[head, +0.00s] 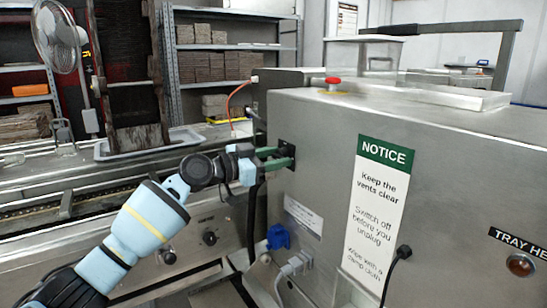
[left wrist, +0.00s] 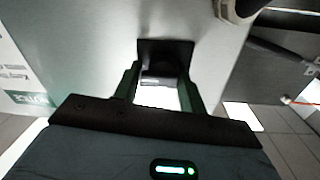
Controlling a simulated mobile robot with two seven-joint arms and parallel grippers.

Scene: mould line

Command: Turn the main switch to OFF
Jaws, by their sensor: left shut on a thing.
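The main switch (head: 288,149) is a black square plate on the left part of the steel cabinet's front face. In the left wrist view its black plate (left wrist: 165,48) lies straight ahead of my fingers. My left gripper (head: 280,158) reaches it from the left, with green fingers shut on the switch's handle. The left gripper also shows in the left wrist view (left wrist: 162,82), one finger on each side of a small grey part close to the plate. The fingers hide most of the handle, and I cannot read its position. My right gripper is not in view.
The steel cabinet (head: 315,130) carries a red button (head: 332,82) on top and a green-headed notice (head: 376,205). A blue socket (head: 278,237), grey plug (head: 293,268) and dark cable hang below the switch. A conveyor bench (head: 60,175) and shelves (head: 215,35) stand behind left.

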